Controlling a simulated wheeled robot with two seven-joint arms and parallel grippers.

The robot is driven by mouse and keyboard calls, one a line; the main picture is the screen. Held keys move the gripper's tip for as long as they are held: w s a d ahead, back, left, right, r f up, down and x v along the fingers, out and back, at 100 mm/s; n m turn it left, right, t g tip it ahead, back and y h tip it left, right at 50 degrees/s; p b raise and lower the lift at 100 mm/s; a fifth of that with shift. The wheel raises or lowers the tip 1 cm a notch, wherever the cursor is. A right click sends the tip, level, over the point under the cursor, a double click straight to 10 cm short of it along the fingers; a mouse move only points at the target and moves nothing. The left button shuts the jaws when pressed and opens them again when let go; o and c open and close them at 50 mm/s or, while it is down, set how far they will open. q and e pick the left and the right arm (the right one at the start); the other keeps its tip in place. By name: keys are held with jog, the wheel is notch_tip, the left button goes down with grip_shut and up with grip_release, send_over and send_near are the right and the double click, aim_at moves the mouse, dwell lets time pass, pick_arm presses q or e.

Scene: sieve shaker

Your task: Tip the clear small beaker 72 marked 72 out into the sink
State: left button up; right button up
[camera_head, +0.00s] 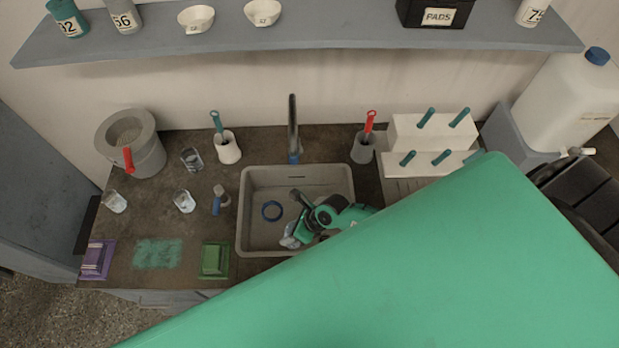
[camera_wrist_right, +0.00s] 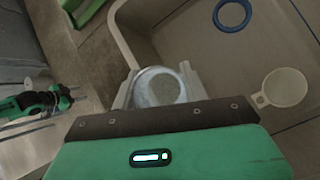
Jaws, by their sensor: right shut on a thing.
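My right gripper (camera_head: 297,232) is over the front part of the grey sink (camera_head: 246,215), shut on a clear small beaker (camera_head: 288,240). In the right wrist view the beaker (camera_wrist_right: 160,90) sits between the two pale fingers, its round face towards the camera and greyish inside. Its marking cannot be read, and its tilt and any remaining contents are unclear. The sink basin (camera_wrist_right: 190,45) shows behind it.
A blue ring (camera_head: 271,211) lies in the sink, and a white handled cup (camera_wrist_right: 283,88) shows there in the wrist view. The tap (camera_head: 293,125) stands behind. My green arm hides the front right.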

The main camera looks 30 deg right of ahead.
jog(key=shift+w+d+f+m+g+y, duration=0.5)
jog(key=shift+w+d+f+y, duration=0.2)
jog(key=shift+d+y, duration=0.25)
dwell(1.3)
jog(key=shift+w+d+f+m+g+y+b, duration=0.2)
jog(key=shift+f+y+b, duration=0.4)
jog(key=shift+b, duration=1.3)
jog(key=shift+w+d+f+m+g+y+b, duration=0.1)
jog(key=shift+d+f+m+g+y+b, duration=0.35)
jog(key=shift+b, duration=1.45)
jog(key=shift+w+d+f+n+g+y+b, duration=0.15)
jog(key=shift+f+y+b, duration=0.5)
jog(key=shift+b, duration=1.25)
jog(key=shift+b, duration=0.3)
jog(key=shift+b, duration=0.35)
jog(key=shift+r+m+y+b, duration=0.1)
jog(key=shift+m+y+b, duration=0.15)
jog(key=shift+m+b, duration=0.1)
jog(key=shift+r+y+b, duration=0.15)
jog(key=shift+y+b, duration=0.25)
jog(key=shift+b, duration=0.65)
jog(key=shift+w+g+b, duration=0.1)
jog(key=shift+g+b, duration=0.2)
jog(key=shift+b, duration=0.05)
